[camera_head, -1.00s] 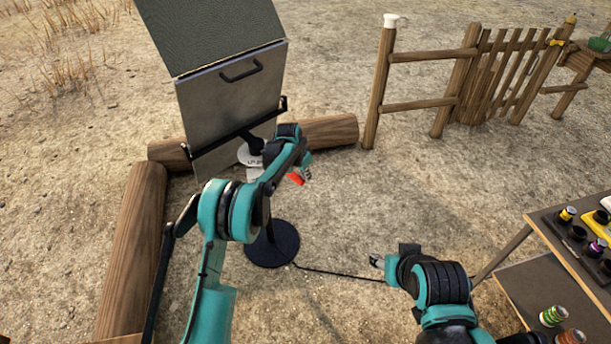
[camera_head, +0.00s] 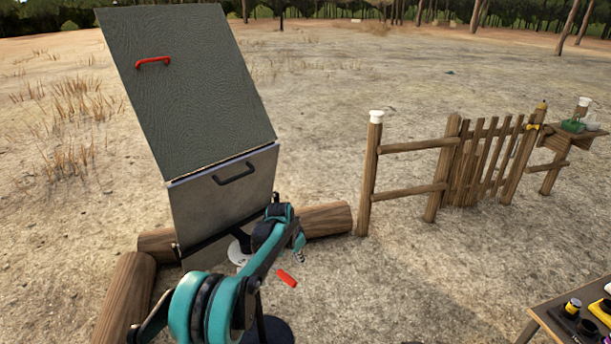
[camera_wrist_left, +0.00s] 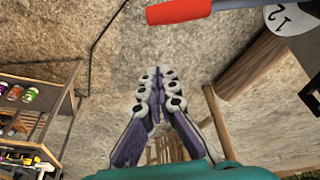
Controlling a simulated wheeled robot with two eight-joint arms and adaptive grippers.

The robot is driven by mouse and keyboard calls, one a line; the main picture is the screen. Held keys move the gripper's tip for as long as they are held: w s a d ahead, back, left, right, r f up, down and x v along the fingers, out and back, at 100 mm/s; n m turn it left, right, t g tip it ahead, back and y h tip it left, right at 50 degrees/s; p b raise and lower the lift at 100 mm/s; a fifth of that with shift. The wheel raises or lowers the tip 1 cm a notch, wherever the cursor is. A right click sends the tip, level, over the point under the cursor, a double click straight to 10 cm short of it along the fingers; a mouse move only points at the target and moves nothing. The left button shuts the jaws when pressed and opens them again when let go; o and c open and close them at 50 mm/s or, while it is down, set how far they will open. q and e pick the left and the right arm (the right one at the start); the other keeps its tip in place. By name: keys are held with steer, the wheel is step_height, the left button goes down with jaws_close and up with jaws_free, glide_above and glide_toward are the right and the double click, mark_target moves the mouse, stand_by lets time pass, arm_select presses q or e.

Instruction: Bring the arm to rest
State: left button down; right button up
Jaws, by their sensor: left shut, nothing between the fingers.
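My left arm comes in at the lower middle of the head view. Its gripper (camera_head: 300,257) is small there, in front of the tailgate stand. In the left wrist view the left gripper's fingers (camera_wrist_left: 160,78) are together with nothing between them. A red grip or lever (camera_head: 287,278) is close to the gripper in the head view. It also crosses the top of the left wrist view (camera_wrist_left: 180,11), apart from the fingers. My right gripper is not visible.
A raised dark green panel with a red handle (camera_head: 153,62) tops a grey lower panel (camera_head: 220,205). Logs (camera_head: 125,290) lie around its base. A wooden fence (camera_head: 410,190) stands to the right. A table (camera_head: 545,320) with cans is at lower right. Open ground lies between.

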arm_select(q)
steer(key=s+a+r+n+t+y, duration=0.15)
steer(key=s+a+r+n, duration=0.45)
steer(key=s+r, duration=1)
steer(key=s+a+f+n+t, duration=0.1)
steer(key=s+a, duration=0.3)
steer(key=s, duration=0.8)
steer(key=s+a+f+n+t, duration=0.1)
steer(key=s+a, duration=0.4)
steer(key=s, duration=0.7)
steer(key=shift+s+f+t+y, duration=0.15)
steer(key=shift+f+t+y, duration=0.3)
steer(key=shift+f, duration=0.05)
